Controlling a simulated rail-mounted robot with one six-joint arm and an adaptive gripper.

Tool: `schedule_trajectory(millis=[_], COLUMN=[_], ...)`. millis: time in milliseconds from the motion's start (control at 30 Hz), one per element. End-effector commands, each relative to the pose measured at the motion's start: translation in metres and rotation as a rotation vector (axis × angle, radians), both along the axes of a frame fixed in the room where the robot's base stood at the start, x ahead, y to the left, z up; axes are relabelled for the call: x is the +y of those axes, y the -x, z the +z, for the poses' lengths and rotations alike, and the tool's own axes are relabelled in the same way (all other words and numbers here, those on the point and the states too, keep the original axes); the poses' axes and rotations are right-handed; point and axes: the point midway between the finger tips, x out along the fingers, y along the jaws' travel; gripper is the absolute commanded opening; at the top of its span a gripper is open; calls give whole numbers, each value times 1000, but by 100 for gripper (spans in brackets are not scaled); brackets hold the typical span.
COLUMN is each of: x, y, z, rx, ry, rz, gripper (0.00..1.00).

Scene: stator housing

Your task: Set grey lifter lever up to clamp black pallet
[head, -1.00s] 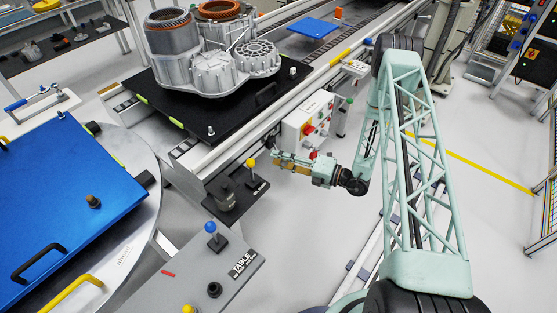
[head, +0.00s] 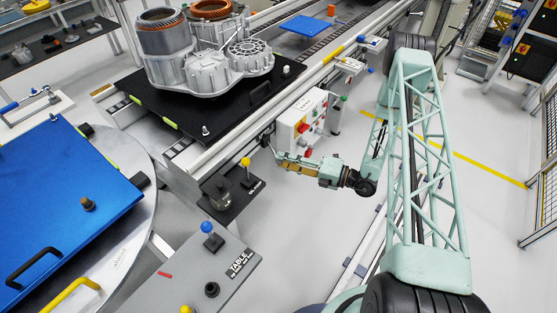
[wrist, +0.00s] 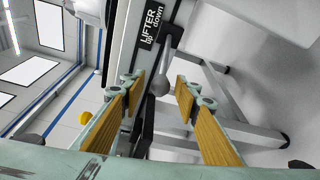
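The grey lifter lever (wrist: 161,80) shows in the wrist view as a shaft with a rounded knob, below a black "LIFTER up down" label (wrist: 152,22). My gripper (wrist: 160,92) is open, with its tan-padded fingers to the left and right of the knob. No finger visibly touches the knob. In the head view my gripper (head: 277,155) is beside the conveyor's front side, and the lever is too small there to read its position clearly. The black pallet (head: 190,120) lies on the conveyor and carries the grey stator housing (head: 225,68).
A white control box (head: 300,122) with coloured buttons stands just behind my gripper. A yellow-knobbed lever (head: 246,163) and a blue-knobbed lever (head: 207,228) stand to its left. A blue plate (head: 60,200) lies on the round table. Open floor is to the right.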

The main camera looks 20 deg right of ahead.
Motion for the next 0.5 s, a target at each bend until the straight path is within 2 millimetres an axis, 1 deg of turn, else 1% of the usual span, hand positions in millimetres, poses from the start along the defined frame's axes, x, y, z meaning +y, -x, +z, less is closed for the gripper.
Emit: schedule_trajectory(millis=[33,500], x=[-5,-39], y=[3,32], z=[0,5], rx=[0,-2], ry=[0,0], rz=[-3,-2], gripper=[29,29])
